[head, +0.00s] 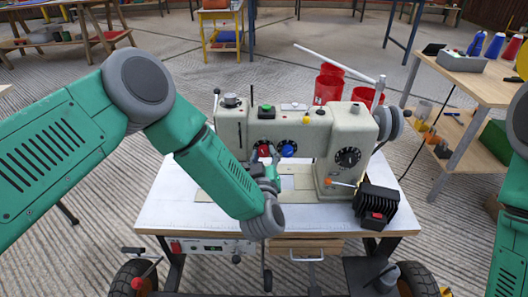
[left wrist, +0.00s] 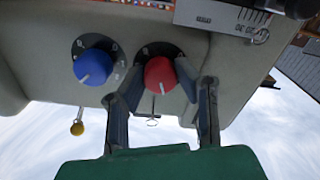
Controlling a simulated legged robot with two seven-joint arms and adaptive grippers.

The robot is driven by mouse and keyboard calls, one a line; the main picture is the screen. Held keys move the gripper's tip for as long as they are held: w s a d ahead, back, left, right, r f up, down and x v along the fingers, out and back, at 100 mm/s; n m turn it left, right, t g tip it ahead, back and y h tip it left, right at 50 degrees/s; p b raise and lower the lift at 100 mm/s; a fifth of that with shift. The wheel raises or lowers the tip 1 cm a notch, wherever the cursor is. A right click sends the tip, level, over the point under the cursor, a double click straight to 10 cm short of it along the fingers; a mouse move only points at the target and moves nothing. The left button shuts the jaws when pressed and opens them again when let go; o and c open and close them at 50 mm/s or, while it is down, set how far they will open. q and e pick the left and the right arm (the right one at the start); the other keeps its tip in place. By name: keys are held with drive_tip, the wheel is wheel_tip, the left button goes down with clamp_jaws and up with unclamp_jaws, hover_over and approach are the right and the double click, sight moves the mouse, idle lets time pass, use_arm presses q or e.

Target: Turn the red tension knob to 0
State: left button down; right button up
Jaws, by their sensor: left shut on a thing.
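The red tension knob (head: 264,150) is on the front of a pale sewing machine (head: 345,125), left of a blue knob (head: 288,150). My left gripper (head: 266,164) reaches it from the front and covers part of it. In the left wrist view the red knob (left wrist: 160,76) sits between the two fingers of my left gripper (left wrist: 158,82), which is shut on it. A white pointer line on the knob points downward in that view. The marks on its dark dial are too small to read. The blue knob (left wrist: 94,66) is beside it, outside the fingers. My right gripper is out of view.
The machine stands on a white-topped table (head: 170,215). A black ribbed box (head: 376,205) is at the table's right. Red buckets (head: 328,88) stand behind. A wooden workbench (head: 470,82) with spools is at the right. A yellow-tipped lever (left wrist: 77,128) hangs near the blue knob.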

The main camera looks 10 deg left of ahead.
use_arm(q)
drive_tip(key=n+p, duration=0.1)
drive_tip(key=n, duration=0.2)
drive_tip(key=shift+n, duration=0.4)
drive_tip(key=n, duration=0.2)
drive_tip(key=shift+s+f+n+p, duration=0.1)
drive_tip(key=shift+n+p, duration=0.3)
drive_tip(key=n, duration=0.2)
drive_tip(key=shift+n, duration=0.3)
drive_tip(key=n, duration=0.3)
drive_tip(key=shift+f+n, duration=0.1)
drive_tip(key=shift+n, duration=0.2)
drive_tip(key=n, duration=0.4)
drive_tip(key=shift+f+n, duration=0.1)
drive_tip(key=shift+n, duration=0.2)
drive_tip(key=n+b, duration=0.1)
drive_tip(key=n, duration=0.4)
drive_tip(key=shift+s, duration=0.1)
drive_tip(key=shift+n, duration=0.3)
drive_tip(key=c, duration=1.2)
unclamp_jaws()
